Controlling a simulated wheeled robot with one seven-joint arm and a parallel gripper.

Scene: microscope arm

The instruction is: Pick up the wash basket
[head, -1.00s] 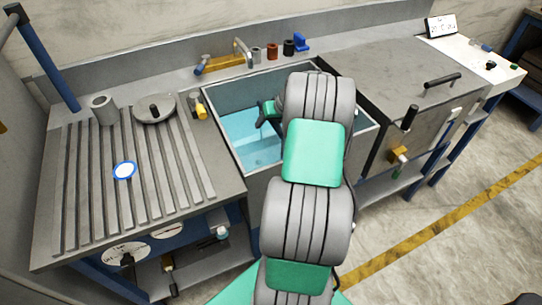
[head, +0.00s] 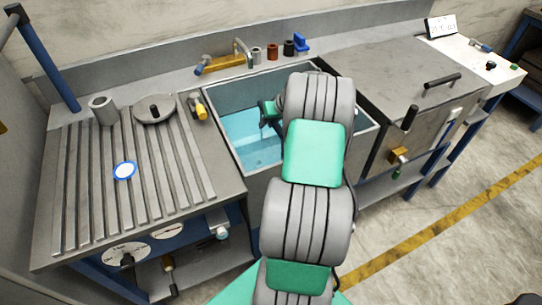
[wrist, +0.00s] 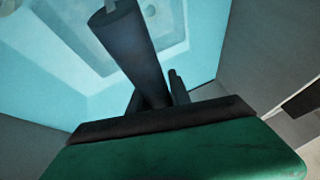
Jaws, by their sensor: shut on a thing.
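My gripper (head: 267,112) reaches into the left part of the water-filled sink (head: 221,117), partly hidden by my arm in the head view. In the wrist view, my gripper (wrist: 158,90) is shut on a dark round bar (wrist: 127,45) that sticks out from between its fingers. The bar looks like a handle; whether it belongs to the wash basket cannot be told. A pale rectangular outline (wrist: 90,30) shows in the blue water beyond it. The basket's body is not clearly seen in either view.
A ribbed drainboard (head: 75,190) with a grey cup (head: 103,109) and a round lidded dish (head: 155,108) lies left of the sink. A tap (head: 243,53) and small bottles stand behind. A grey lidded cabinet (head: 390,65) adjoins on the right.

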